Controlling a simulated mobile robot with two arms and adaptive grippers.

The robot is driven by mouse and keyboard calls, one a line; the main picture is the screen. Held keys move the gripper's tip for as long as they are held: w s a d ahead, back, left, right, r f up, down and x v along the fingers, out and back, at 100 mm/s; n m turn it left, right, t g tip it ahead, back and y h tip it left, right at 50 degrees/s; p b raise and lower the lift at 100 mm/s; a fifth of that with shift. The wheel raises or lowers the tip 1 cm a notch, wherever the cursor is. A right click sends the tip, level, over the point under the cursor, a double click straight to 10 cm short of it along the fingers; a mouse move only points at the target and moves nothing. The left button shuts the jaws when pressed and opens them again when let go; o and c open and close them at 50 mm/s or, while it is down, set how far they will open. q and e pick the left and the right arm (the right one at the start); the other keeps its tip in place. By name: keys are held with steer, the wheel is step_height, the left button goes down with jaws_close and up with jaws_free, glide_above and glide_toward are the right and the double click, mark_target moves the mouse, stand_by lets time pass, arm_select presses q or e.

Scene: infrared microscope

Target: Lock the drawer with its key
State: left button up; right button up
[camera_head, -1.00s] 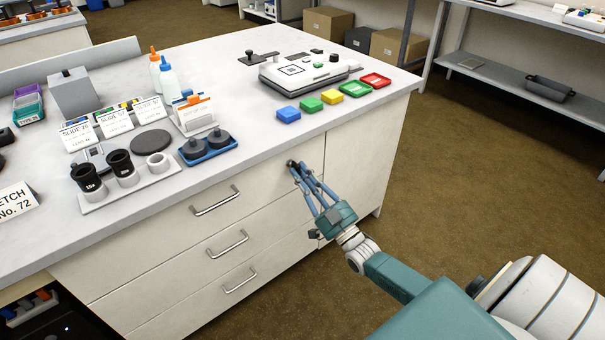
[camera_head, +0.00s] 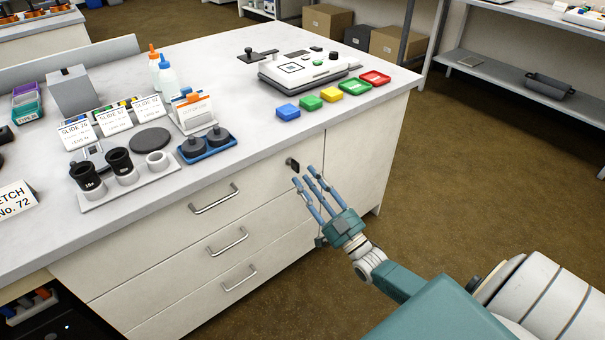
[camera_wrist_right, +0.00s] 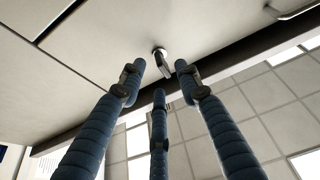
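A small dark key (camera_head: 292,164) sits in the lock at the right end of the top drawer (camera_head: 262,183). In the right wrist view the key (camera_wrist_right: 164,66) stands out from a round silver lock (camera_wrist_right: 159,52). The top drawer appears flush with the cabinet front. My right gripper (camera_head: 312,182) is open and empty, its blue fingers spread, a little below and right of the key and apart from it. In the wrist view its fingertips (camera_wrist_right: 160,75) lie around and below the key without touching it. I cannot tell whether the lock is turned. My left gripper is not in view.
Bar handles (camera_head: 214,199) stick out from the stacked drawers. The worktop (camera_head: 240,90) above holds bottles, slide cards, eyepieces and coloured blocks (camera_head: 311,103); its edge overhangs the drawer fronts. The floor (camera_head: 460,190) right of the cabinet is clear.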

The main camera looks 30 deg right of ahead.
steer(key=v, duration=0.9)
steer(key=shift+w, duration=0.1)
